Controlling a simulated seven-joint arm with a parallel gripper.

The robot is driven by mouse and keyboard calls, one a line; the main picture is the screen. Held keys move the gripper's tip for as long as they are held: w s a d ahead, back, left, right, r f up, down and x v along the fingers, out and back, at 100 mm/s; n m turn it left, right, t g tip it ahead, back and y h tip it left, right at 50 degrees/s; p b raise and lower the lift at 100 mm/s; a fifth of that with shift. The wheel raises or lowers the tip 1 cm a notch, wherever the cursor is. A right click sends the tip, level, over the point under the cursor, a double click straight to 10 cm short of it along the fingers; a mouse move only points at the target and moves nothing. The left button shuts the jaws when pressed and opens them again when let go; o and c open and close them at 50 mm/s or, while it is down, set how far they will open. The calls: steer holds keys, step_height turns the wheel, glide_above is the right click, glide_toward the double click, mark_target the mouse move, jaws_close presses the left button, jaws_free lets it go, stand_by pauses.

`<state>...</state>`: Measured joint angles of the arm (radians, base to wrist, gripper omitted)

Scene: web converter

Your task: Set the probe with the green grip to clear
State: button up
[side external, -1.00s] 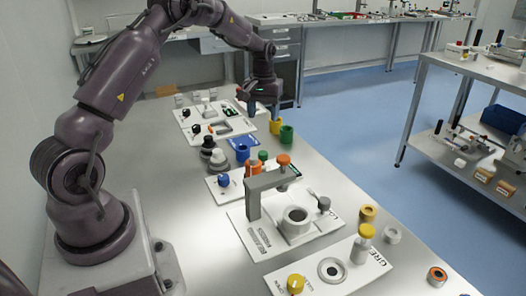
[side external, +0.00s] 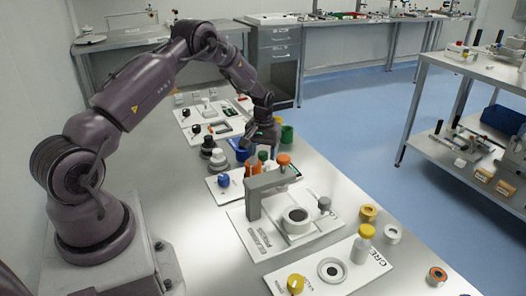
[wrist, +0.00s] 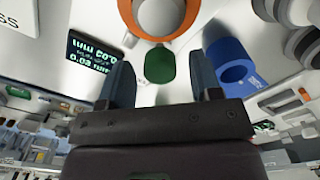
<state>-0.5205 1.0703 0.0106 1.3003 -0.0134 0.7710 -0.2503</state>
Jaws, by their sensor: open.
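The green grip (side external: 262,156) stands upright on the white gauge panel beside an orange part (side external: 254,168). In the wrist view the green grip (wrist: 160,65) shows end-on, between my two fingers in the picture. My gripper (side external: 262,144) is open and hangs just above and behind the green grip. In the wrist view its dark fingers (wrist: 163,80) are apart with nothing held. A dark display (wrist: 92,52) with green digits is left of the fingers; the readout seems to include "0.03 mm". The probe's lower part is hidden.
A blue cup (side external: 240,148) is close to my gripper; it also shows in the wrist view (wrist: 232,62). A green cup (side external: 287,134) stands behind. A blue knob (side external: 223,181) is left.

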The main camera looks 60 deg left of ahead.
jaws_close()
steer(key=shift+w, duration=1.3)
jaws_free()
steer(key=shift+s+r, duration=0.1)
step_height(320, 180, up, 13)
